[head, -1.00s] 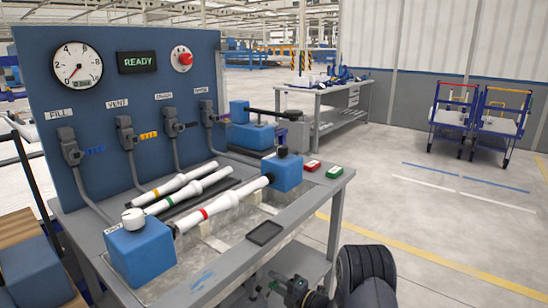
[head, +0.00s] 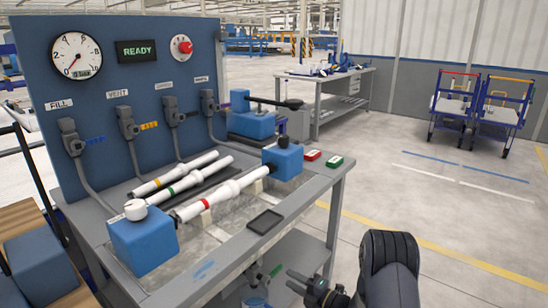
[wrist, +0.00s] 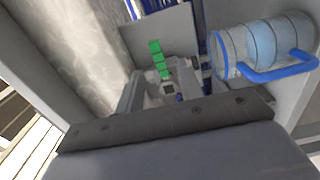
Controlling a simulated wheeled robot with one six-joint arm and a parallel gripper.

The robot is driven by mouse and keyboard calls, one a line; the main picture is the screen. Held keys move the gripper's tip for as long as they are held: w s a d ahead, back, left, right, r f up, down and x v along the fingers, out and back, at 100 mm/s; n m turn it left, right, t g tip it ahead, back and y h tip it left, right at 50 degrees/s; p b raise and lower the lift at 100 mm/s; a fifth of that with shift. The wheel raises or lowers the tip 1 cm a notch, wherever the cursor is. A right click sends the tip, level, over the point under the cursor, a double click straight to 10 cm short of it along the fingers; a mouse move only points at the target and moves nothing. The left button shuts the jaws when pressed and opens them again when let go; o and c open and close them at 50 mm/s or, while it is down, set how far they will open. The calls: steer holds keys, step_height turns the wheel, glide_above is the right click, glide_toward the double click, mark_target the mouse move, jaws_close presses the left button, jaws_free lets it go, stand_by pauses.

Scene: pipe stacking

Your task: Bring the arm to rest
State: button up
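My gripper (head: 294,281) is at the bottom of the head view, in front of the test bench (head: 330,215) and below its top. It is dark and small there, and whether its fingers are apart is unclear. No pipe shows in it. My arm bends up to its right. Three white pipes lie on the bench: one with a red band (head: 225,192) between two blue blocks, one with a green band (head: 190,182), one with a yellow band (head: 172,175).
A blue panel (head: 100,90) with a gauge, valves and a READY display stands behind the bench. A clear blue-handled container (wrist: 232,55) is close by in the wrist view. Two carts (head: 500,115) and a grey table (head: 345,85) stand farther back.

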mark_target(277, 269)
steer(key=b+x, duration=0.1)
steer(key=x, duration=0.6)
steer(key=shift+r+n, duration=0.6)
steer(key=shift+n, duration=0.5)
